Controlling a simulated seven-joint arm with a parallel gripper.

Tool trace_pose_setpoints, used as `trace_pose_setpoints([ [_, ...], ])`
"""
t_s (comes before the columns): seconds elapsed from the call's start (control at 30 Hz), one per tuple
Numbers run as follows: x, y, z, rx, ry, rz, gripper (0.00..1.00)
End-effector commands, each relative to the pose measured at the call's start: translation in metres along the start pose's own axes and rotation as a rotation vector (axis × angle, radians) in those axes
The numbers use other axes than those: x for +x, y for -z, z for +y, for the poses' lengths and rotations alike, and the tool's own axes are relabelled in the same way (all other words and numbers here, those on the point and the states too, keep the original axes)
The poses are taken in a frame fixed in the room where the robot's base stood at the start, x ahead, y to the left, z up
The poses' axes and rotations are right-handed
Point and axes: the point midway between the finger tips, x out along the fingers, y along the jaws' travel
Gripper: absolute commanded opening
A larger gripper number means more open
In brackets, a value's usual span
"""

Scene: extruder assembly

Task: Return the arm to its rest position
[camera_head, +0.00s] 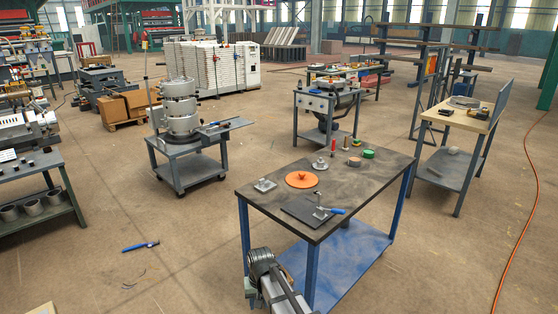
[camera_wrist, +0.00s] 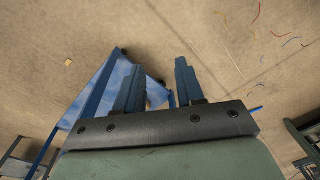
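My gripper (camera_wrist: 159,65) shows in the wrist view with its two dark blue-grey fingers apart. I see nothing between them except the background. The fingers point over the bare concrete floor, with the blue frame of a table (camera_wrist: 92,95) beyond them at the left. In the head view, a dark-topped work table (camera_head: 258,206) with blue legs stands in front of me. A grey jointed mechanism shows at its near left corner. I cannot make out my gripper's fingers there.
On the table lie an orange disc (camera_head: 301,180), a grey square part (camera_head: 265,185), a dark plate (camera_head: 303,214), a blue-handled tool (camera_head: 332,211), a flanged metal part (camera_head: 320,164) and a green cylinder (camera_head: 369,153). A cart (camera_head: 190,153) stands behind left. A blue-handled tool (camera_head: 140,246) lies on open floor.

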Motion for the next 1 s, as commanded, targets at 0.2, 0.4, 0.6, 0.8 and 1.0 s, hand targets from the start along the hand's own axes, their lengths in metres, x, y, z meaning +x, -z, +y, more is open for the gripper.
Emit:
trace_pose_setpoints([
  [0.2, 0.021, -0.042, 0.092, 0.077, -0.022, -0.004, 0.38],
  [0.4, 0.034, -0.081, 0.155, 0.134, -0.036, -0.009, 0.38],
  [0.6, 0.043, -0.111, 0.195, 0.172, -0.047, -0.013, 0.38],
  [0.8, 0.051, -0.137, 0.221, 0.201, -0.054, -0.021, 0.38],
  [1.0, 0.079, -0.159, 0.216, 0.199, -0.047, -0.081, 0.38],
])
